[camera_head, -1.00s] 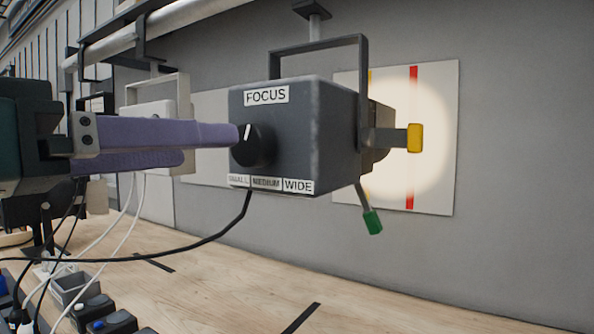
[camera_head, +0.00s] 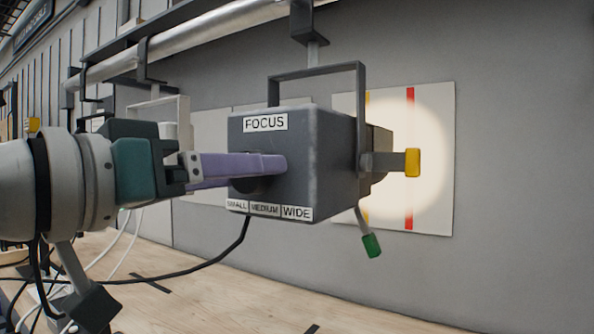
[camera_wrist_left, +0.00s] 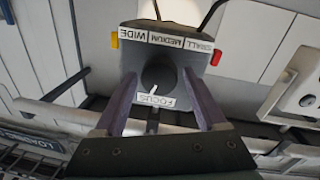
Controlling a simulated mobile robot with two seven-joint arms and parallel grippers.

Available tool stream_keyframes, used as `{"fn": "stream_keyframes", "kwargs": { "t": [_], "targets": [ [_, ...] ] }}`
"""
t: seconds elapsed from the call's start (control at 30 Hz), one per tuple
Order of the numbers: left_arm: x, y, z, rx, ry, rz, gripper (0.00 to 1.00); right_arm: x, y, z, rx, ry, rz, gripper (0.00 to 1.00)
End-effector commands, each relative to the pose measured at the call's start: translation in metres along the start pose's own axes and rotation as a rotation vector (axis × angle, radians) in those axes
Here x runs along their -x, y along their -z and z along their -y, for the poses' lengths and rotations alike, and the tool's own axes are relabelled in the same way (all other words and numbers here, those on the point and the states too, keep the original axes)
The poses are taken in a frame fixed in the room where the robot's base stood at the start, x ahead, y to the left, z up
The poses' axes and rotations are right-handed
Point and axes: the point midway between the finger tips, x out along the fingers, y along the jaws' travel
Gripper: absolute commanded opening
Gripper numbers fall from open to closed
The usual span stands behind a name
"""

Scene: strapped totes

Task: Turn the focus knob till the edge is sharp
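The grey lamp housing (camera_head: 320,150) has a FOCUS label (camera_head: 265,123) and a row of labels SMALL, MEDIUM, WIDE. My left gripper (camera_head: 262,172) has purple fingers, which cover most of the black knob in the head view. In the left wrist view the focus knob (camera_wrist_left: 160,74) sits between the two fingers (camera_wrist_left: 160,88), with a gap on each side. The gripper is open around it. The knob's white pointer is turned towards the FOCUS label. The light spot (camera_head: 428,150) on the white board (camera_head: 440,222) has a soft, blurred edge. My right gripper is not in view.
A yellow-ended tab (camera_head: 412,163) and a green-tipped lever (camera_head: 371,245) stick out of the housing. It hangs by a bracket from a pipe (camera_head: 190,60). A black cable (camera_head: 215,258) runs from its underside. The wooden bench (camera_head: 230,290) below is mostly clear.

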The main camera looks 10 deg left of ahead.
Motion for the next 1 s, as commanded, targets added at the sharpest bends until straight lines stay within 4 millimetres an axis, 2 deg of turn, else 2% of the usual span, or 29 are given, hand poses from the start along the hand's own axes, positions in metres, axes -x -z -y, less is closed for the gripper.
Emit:
{"fn": "stream_keyframes", "kwargs": {
  "t": [0.07, 0.6, 0.73, 0.9, 1.0],
  "targets": [
    [0.0, 0.0, 0.0, 0.0, 0.0, 0.0, 0.63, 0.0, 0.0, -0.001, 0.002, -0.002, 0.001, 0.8],
    [0.0, 0.0, 0.0, 0.0, -0.001, 0.0, 0.03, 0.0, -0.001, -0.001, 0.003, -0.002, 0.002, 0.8],
    [0.0, 0.004, -0.001, -0.049, 0.001, 0.006, 0.03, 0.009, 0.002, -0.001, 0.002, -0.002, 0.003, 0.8],
    [0.0, 0.006, -0.002, -0.256, 0.005, 0.026, 0.03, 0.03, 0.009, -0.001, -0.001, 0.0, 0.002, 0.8],
    [0.0, 0.004, -0.001, -0.332, 0.006, 0.032, 0.03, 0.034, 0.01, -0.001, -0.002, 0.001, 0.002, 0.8]
  ]
}}
